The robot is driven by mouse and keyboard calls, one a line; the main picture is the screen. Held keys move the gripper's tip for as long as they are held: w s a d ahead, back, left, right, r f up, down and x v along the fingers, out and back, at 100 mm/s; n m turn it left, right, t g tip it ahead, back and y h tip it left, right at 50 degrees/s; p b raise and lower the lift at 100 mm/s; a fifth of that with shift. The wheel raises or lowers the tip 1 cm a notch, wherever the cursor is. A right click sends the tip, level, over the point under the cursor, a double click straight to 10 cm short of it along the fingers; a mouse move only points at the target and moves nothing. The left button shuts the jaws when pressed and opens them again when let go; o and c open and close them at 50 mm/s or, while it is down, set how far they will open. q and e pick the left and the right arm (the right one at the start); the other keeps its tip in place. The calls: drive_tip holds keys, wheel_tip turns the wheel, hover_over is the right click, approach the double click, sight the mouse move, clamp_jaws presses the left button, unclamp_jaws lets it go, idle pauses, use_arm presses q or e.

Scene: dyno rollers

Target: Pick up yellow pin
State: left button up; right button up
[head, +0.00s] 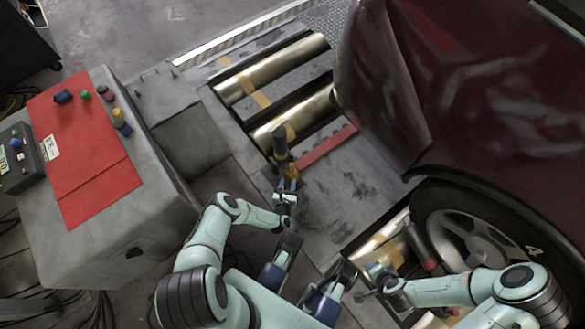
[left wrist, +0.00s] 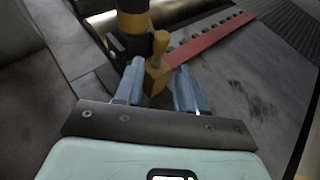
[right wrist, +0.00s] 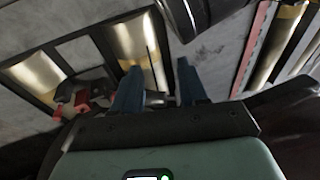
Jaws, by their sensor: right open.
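The yellow pin (left wrist: 157,68), with a rounded knob over a block-like lower part, shows between the two fingers of my left gripper (left wrist: 159,88) in the left wrist view. The fingers stand apart on either side of it; whether they press on it I cannot tell. In the head view the yellow pin (head: 291,172) is small and partly hidden by my left gripper (head: 287,190). It sits beside a black and yellow post (head: 280,145). My right gripper (right wrist: 156,85) is open, with nothing gripped between its fingers, near the car's wheel.
Metal rollers (head: 272,68) lie in the floor frame beyond. A red strip (head: 327,146) runs right of the post. The dark red car (head: 480,95) and its wheel (head: 470,235) fill the right side. A grey cabinet with a red top (head: 85,150) stands at left.

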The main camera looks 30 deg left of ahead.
sight(292, 164)
use_arm(q)
drive_tip(key=b+x, duration=0.3)
drive_tip(key=x, duration=0.4)
drive_tip(key=shift+w+f, duration=0.25)
drive_tip(key=b+x, duration=0.3)
drive_tip(key=x, duration=0.2)
drive_tip(key=shift+w+b, duration=0.1)
drive_tip(key=shift+b, duration=0.25)
drive_tip(key=shift+w, duration=0.1)
use_arm(e)
drive_tip(key=s+d+f+g, duration=0.2)
drive_tip(key=s+f+g, duration=0.2)
drive_tip(key=s+f, duration=0.5)
drive_tip(key=s, duration=0.2)
drive_tip(key=shift+s+f+m+g, duration=0.3)
drive_tip(key=shift+s+f+m, duration=0.05)
drive_tip(key=shift+m, duration=0.05)
use_arm(q)
drive_tip(key=shift+c, duration=0.4)
use_arm(e)
drive_tip(key=shift+d, duration=0.1)
use_arm(q)
clamp_jaws()
